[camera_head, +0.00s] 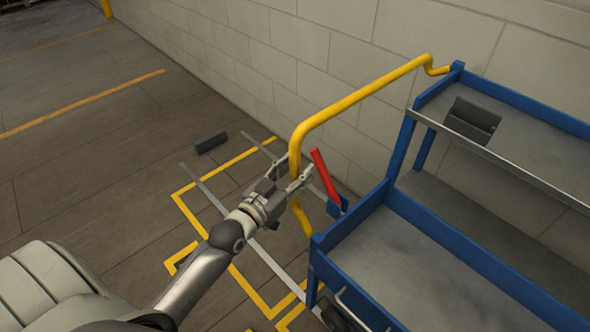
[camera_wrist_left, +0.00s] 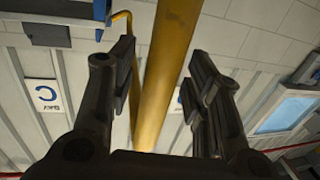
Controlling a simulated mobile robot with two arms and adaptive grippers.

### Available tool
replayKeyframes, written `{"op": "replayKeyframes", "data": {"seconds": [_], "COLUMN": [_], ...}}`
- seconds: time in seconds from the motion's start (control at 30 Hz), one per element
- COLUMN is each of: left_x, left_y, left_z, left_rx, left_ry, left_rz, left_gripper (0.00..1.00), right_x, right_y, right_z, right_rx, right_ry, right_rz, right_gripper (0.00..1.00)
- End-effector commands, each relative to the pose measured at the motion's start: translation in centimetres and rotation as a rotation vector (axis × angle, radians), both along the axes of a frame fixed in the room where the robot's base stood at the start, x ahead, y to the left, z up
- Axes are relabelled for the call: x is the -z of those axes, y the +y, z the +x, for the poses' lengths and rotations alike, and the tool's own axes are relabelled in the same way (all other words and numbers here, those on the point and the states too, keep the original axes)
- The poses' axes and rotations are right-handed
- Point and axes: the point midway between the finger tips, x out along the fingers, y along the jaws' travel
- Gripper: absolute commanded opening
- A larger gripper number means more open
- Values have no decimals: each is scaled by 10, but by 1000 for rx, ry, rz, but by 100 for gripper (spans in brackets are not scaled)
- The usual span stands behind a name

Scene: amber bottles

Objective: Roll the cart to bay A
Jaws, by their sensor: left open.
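The cart (camera_head: 470,252) is blue with grey shelves and stands at the right of the head view, beside the wall. Its yellow tubular handle (camera_head: 360,96) bends down at the cart's left end. A red lever (camera_head: 325,175) sticks up from a blue bracket beside the handle. My left gripper (camera_head: 290,177) is at the upright part of the handle, near the red lever. In the left wrist view the yellow handle bar (camera_wrist_left: 166,65) runs between the two fingers of the open gripper (camera_wrist_left: 160,88), with gaps showing on both sides. My right gripper is not in view.
A dark box (camera_head: 472,120) sits on the cart's upper shelf. Yellow and grey floor markings lie under my left arm. A small dark block (camera_head: 211,142) lies on the floor near the wall. Open floor extends to the left. A sign with a C (camera_wrist_left: 46,95) shows in the wrist view.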

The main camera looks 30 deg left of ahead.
Motion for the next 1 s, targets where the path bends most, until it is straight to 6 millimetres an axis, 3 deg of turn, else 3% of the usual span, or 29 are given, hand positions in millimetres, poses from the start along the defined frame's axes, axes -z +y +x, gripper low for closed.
{"op": "replayKeyframes", "data": {"seconds": [0.27, 0.6, 1.0], "left_x": [0, 0, -1], "left_y": [0, 0, -3], "left_z": [1, 1, 0], "left_rx": [0, 0, 1], "left_ry": [0, 0, 1], "left_rz": [0, 0, 0], "left_gripper": [45, 1, 0], "right_x": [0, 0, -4], "right_y": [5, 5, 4], "right_z": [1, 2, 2], "right_rx": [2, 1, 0], "right_ry": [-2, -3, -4], "right_rz": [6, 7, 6], "right_gripper": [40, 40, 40]}}
